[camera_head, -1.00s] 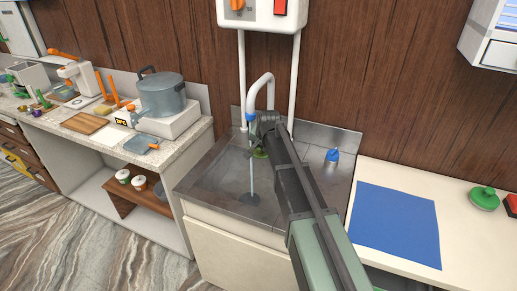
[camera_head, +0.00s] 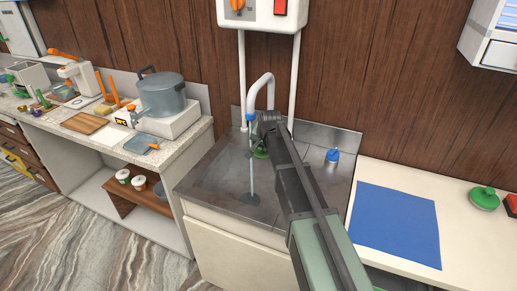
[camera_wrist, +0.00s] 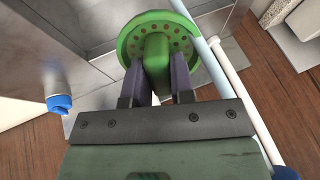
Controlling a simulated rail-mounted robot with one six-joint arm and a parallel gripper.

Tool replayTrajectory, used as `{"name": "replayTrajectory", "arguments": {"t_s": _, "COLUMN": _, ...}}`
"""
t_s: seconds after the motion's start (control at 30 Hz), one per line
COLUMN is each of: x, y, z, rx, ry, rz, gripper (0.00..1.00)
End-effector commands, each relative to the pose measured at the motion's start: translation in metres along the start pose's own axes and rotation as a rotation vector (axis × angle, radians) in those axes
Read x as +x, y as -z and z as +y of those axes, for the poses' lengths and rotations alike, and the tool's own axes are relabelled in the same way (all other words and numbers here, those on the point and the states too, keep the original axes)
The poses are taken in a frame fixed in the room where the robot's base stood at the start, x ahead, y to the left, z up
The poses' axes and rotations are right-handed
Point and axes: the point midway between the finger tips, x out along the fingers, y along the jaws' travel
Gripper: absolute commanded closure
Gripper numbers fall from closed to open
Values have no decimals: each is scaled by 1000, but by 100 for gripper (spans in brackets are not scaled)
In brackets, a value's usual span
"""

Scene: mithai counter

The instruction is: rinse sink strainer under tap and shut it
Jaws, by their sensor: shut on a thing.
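My gripper (camera_wrist: 156,84) is shut on the green handle of the round sink strainer (camera_wrist: 185,38), whose rim has a ring of small holes. In the head view the strainer (camera_head: 261,154) shows as a small green patch above the sink, partly hidden by my arm. The tap (camera_head: 262,83) is a white curved spout with a blue tip. A thin pale-blue stream of water (camera_head: 251,176) falls from it to the dark drain (camera_head: 249,199). In the wrist view the stream (camera_wrist: 205,40) passes close along the strainer's right edge; I cannot tell whether they touch.
A blue-topped bottle (camera_head: 332,156) stands on the steel sink top at right. A blue mat (camera_head: 397,222) and a green lidded item (camera_head: 484,198) lie on the right counter. A white box with an orange knob and red switch (camera_head: 262,12) hangs above.

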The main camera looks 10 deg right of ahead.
Motion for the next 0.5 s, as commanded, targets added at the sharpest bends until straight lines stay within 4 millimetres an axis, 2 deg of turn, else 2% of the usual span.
{"name": "replayTrajectory", "arguments": {"t_s": 0.5, "x": 0, "y": -8, "z": -10, "rx": 0, "ry": 0, "rz": 0, "gripper": 100}}
